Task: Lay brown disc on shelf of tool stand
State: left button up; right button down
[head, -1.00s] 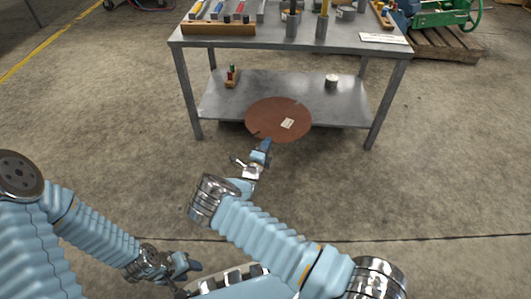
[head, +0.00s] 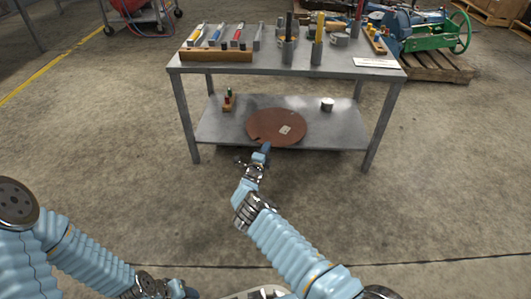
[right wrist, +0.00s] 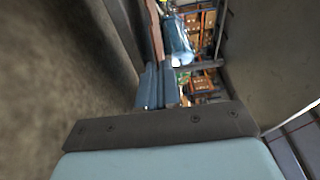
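The brown disc (head: 276,124) is a flat round plate with a small pale label, over the lower shelf (head: 340,130) of the grey metal tool stand. Its near edge reaches the shelf's front edge. I cannot tell whether it touches the shelf or hovers just above. My right gripper (head: 264,149) is shut on the disc's near edge. In the right wrist view the disc shows as a thin brown strip (right wrist: 154,30) beyond the blue fingers (right wrist: 157,86). My left gripper (head: 183,291) is low at the bottom edge, partly cut off, away from the stand.
On the shelf, a small block with coloured pegs (head: 228,101) stands left of the disc and a small metal cup (head: 327,104) to its right. The stand's top (head: 300,67) holds tools and cups. The concrete floor in front is clear.

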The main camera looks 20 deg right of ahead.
jog(key=shift+f, duration=0.55)
jog(key=c, duration=1.3)
grip_release()
jog(key=p+v, duration=0.4)
jog(key=v, duration=1)
jog(key=shift+p, duration=0.35)
jog(key=shift+d, duration=0.1)
